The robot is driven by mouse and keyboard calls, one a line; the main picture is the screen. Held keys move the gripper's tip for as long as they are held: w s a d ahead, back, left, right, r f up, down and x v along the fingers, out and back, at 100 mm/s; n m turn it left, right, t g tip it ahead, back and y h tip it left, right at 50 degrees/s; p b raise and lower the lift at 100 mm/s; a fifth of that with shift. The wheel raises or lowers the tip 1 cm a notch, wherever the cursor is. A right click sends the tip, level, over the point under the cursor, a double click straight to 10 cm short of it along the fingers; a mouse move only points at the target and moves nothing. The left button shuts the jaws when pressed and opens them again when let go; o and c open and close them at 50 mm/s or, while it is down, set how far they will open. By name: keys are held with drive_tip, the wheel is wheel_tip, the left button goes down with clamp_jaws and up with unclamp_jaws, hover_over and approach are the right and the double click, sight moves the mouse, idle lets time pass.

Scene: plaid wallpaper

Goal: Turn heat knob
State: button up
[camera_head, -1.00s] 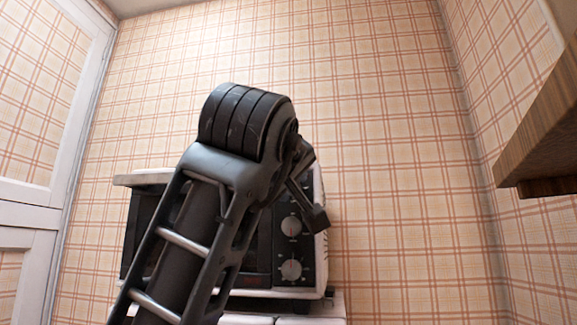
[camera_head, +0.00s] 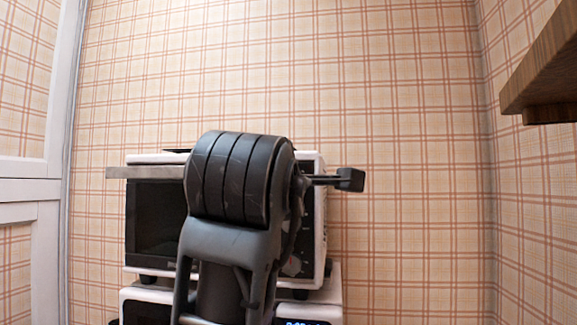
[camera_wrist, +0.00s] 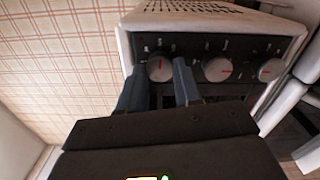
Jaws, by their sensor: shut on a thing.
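The white toaster oven (camera_head: 319,240) stands ahead, with a dark glass door on its left and a control panel on its right. In the wrist view its dark panel holds three round silver knobs in a row, turned sideways. My gripper (camera_wrist: 160,74) has its two blue-grey fingers on either side of the leftmost knob (camera_wrist: 159,66) and is shut on it. That knob's red mark points roughly up in the wrist view. The middle knob (camera_wrist: 217,69) and the right knob (camera_wrist: 270,70) are free. In the head view my arm hides most of the panel and the gripper's fingers.
The oven's grey door handle (camera_head: 146,173) sticks out at the upper left. A white appliance (camera_head: 325,296) stands beneath the oven. A wooden shelf (camera_head: 545,75) juts in at the upper right. A white door (camera_head: 38,190) is at the left. The wall right of the oven is clear.

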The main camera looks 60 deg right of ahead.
drive_tip(key=n, duration=0.8)
drive_tip(key=shift+n, duration=0.7)
drive_tip(key=shift+f, duration=0.1)
drive_tip(key=o, duration=0.8)
drive_tip(key=shift+c, duration=0.2)
drive_tip(key=b+v, duration=0.4)
drive_tip(key=v, duration=0.3)
drive_tip(key=shift+a, duration=0.35)
